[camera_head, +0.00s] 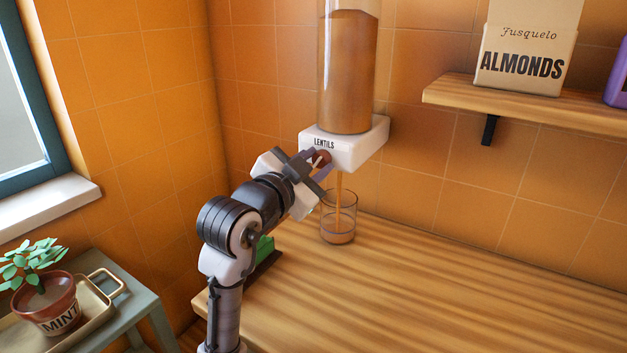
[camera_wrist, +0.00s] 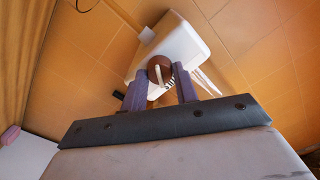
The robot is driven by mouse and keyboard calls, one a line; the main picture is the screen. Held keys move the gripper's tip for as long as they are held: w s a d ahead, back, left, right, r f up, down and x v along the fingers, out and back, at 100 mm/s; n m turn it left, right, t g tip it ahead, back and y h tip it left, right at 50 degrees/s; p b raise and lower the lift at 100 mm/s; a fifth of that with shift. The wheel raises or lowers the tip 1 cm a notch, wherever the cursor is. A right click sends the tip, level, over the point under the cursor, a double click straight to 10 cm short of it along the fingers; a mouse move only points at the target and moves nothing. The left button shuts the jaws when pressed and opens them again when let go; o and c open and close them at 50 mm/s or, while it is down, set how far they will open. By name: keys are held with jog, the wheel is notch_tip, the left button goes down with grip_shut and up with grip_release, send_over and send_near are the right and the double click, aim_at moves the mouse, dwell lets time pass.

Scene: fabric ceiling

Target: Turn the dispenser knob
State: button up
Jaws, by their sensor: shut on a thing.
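The dispenser (camera_head: 352,147) is a white block on the tiled wall, labelled LENTILS, with a clear tube (camera_head: 347,75) of brown lentils above it. Its round reddish-brown knob (camera_head: 321,158) is on the front face. The knob also shows in the wrist view (camera_wrist: 160,70), with a pale bar on it. My gripper (camera_head: 318,165) is shut on the knob, one purple finger on each side. A brown stream falls from the dispenser into a glass (camera_head: 338,226) on the counter. The glass holds a layer of lentils at its bottom.
The wooden counter (camera_head: 430,290) is clear to the right of the glass. A green and dark object (camera_head: 264,250) is partly hidden behind my arm. A shelf (camera_head: 530,103) at right holds an ALMONDS box (camera_head: 525,60). A MINT pot (camera_head: 47,303) stands on a tray at lower left.

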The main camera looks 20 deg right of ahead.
jog(key=m+b, duration=0.1)
jog(key=m, duration=0.1)
jog(key=m+b, duration=0.1)
jog(key=b, duration=0.1)
jog(key=m+b, duration=0.2)
jog(key=shift+f+m, duration=0.25)
jog(key=shift+m, duration=0.05)
jog(key=m+b, duration=0.3)
jog(key=m, duration=0.2)
jog(key=shift+r+b, duration=0.15)
jog(key=shift+b, duration=0.15)
jog(key=shift+m, duration=0.4)
jog(key=o, duration=1)
jog(key=b+v, duration=0.2)
jog(key=v, duration=1.1)
jog(key=shift+s+a, duration=0.25)
dwell(0.4)
